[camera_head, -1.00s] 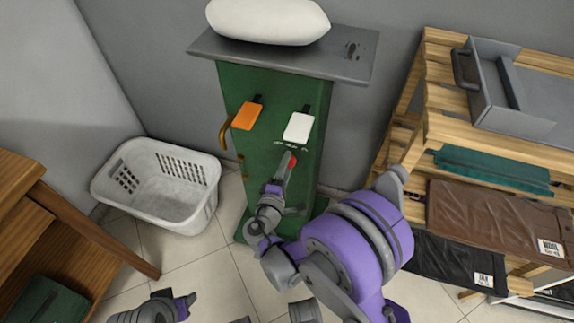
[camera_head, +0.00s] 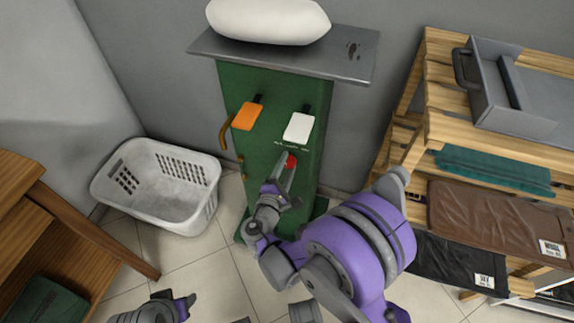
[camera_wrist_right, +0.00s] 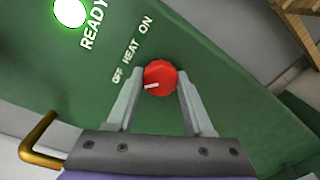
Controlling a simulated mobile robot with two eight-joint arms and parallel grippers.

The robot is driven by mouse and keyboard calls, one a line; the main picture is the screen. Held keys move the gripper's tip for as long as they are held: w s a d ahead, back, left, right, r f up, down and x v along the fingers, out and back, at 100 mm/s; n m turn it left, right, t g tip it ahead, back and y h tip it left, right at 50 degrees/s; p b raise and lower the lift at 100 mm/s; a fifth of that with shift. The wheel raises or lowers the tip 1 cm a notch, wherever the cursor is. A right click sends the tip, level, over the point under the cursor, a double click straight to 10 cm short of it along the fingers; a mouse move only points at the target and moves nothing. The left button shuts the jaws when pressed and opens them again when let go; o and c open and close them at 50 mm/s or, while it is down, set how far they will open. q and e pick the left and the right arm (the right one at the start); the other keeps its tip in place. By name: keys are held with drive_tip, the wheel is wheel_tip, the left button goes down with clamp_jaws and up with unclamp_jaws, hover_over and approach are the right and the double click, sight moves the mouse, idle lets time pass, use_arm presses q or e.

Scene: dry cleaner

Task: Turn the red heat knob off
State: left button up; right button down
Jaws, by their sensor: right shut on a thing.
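The red heat knob (camera_head: 291,161) is on the sloped green front panel of the press stand. In the right wrist view the red knob (camera_wrist_right: 160,74) sits between the two fingers of my right gripper (camera_wrist_right: 159,83), which are shut on its sides. Its white mark points left and slightly down, to the OFF side of the "OFF HEAT ON" lettering (camera_wrist_right: 132,49). In the head view my right gripper (camera_head: 288,172) partly hides the knob. Part of my left gripper (camera_head: 184,306) shows at the bottom edge; its fingers cannot be made out.
A white basket (camera_head: 160,215) stands left, a wooden rack (camera_head: 445,125) right.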

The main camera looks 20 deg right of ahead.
drive_tip(key=shift+f, duration=0.1)
drive_tip(key=shift+c, duration=1.5)
unclamp_jaws()
drive_tip(key=shift+s, duration=0.1)
drive_tip(key=p+v, duration=0.1)
drive_tip(key=v, duration=0.9)
drive_tip(key=shift+s+a, duration=0.2)
drive_tip(key=shift+s, duration=0.05)
